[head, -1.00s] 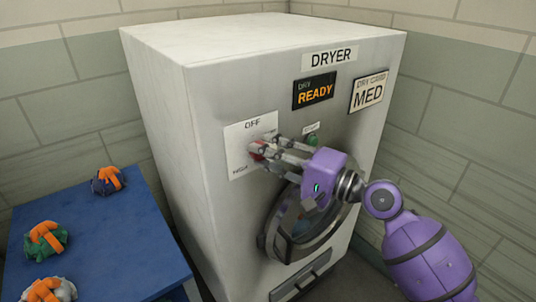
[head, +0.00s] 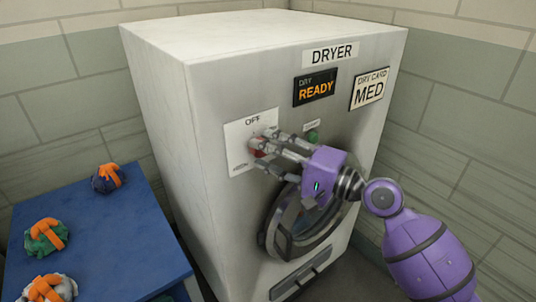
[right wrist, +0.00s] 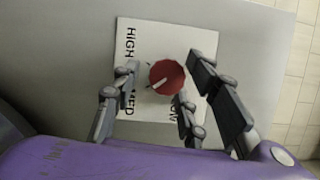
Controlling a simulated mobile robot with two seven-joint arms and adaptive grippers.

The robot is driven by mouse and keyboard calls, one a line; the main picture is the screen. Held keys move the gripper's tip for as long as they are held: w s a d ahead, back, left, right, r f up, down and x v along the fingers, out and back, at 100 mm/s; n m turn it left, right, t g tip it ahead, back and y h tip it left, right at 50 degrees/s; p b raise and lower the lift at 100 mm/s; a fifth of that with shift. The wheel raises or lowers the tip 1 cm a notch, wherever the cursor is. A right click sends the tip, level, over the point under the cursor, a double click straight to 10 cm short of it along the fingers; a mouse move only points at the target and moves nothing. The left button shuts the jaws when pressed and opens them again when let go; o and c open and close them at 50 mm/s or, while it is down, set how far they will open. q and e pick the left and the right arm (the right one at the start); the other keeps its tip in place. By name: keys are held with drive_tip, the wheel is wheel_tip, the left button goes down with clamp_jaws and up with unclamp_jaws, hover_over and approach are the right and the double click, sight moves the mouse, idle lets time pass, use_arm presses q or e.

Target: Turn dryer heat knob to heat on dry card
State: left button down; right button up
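The dryer's red heat knob (head: 258,146) sits on a white label plate (head: 238,150) on the dryer front, with OFF at the plate's top. In the right wrist view the knob (right wrist: 166,77) shows whole. Its white mark points roughly toward MED. HIGH, MED and part of LOW are readable there; OFF is not. My right gripper (head: 264,148) is at the knob, fingers spread around it; in the right wrist view the gripper (right wrist: 162,80) shows gaps between fingers and knob. The dry card (head: 369,90) reads MED. My left gripper is not in view.
The dryer (head: 160,100) stands in a corner. A READY display (head: 315,88), a green button (head: 312,137) and a round door (head: 300,225) are on its front. A blue table (head: 120,235) at left holds several bags with orange straps, including a green one (head: 46,238).

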drive_tip(key=v, duration=1.2)
drive_tip(key=shift+w, duration=0.1)
